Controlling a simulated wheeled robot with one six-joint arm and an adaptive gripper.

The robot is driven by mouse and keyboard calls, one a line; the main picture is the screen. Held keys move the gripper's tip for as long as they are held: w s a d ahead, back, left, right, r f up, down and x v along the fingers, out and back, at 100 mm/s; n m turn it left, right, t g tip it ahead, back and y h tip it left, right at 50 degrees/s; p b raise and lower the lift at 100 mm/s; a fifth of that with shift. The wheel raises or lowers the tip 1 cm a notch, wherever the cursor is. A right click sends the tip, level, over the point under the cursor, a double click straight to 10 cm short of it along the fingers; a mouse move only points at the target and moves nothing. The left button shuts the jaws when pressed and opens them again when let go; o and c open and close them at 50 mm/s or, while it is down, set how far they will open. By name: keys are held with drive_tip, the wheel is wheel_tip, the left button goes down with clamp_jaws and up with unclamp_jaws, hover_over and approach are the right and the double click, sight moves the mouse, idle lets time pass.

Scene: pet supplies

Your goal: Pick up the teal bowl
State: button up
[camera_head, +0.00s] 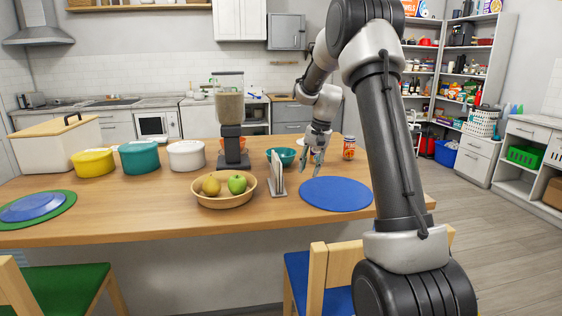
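A small teal bowl (287,153) stands on the wooden table, just right of the food dispenser and behind the upright holder. A larger teal container (139,157) stands further left, between a yellow one and a white one. My gripper (312,160) points down over the table just to the right of the small teal bowl. Its two fingers are spread apart with nothing seen between them. In this one view I cannot tell whether a finger touches the bowl's rim.
The food dispenser (231,120) stands left of the small bowl. A fruit basket (224,199), an upright holder (277,181) and a blue round mat (336,194) are in front. A jar (349,148) is right of my gripper. A blue-seated chair (318,282) stands at the front.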

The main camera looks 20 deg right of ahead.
sight(284, 158)
drive_tip(key=w+d+f+m, duration=0.1)
drive_tip(key=w+m, duration=0.1)
drive_tip(key=w, duration=0.2)
drive_tip(key=w+d+f+m+t, duration=0.1)
drive_tip(key=w+f, duration=0.1)
drive_tip(key=w, duration=0.3)
drive_tip(key=w+d+f+m, duration=0.1)
drive_tip(key=w+f+m, duration=0.1)
drive_tip(key=w, duration=0.2)
drive_tip(key=shift+w+d+m+t+y, duration=0.2)
drive_tip(key=shift+m+t+y, duration=0.1)
drive_tip(key=shift+y, duration=0.1)
drive_tip(key=w, duration=0.1)
drive_tip(key=w+r+m, duration=0.1)
drive_tip(key=w, duration=0.1)
drive_tip(key=shift+w+r+m+t, duration=0.15)
drive_tip(key=shift+w+m+t, duration=0.15)
drive_tip(key=w+r+m+t, duration=0.2)
drive_tip(key=w+r+m, duration=0.1)
drive_tip(key=r, duration=0.3)
drive_tip(key=shift+m+y, duration=0.3)
drive_tip(key=shift+m, duration=0.5)
drive_tip(key=x, duration=0.8)
drive_tip(key=shift+w+a+f, duration=0.1)
drive_tip(key=shift+a+f, duration=0.05)
drive_tip(key=shift+f, duration=0.2)
clamp_jaws()
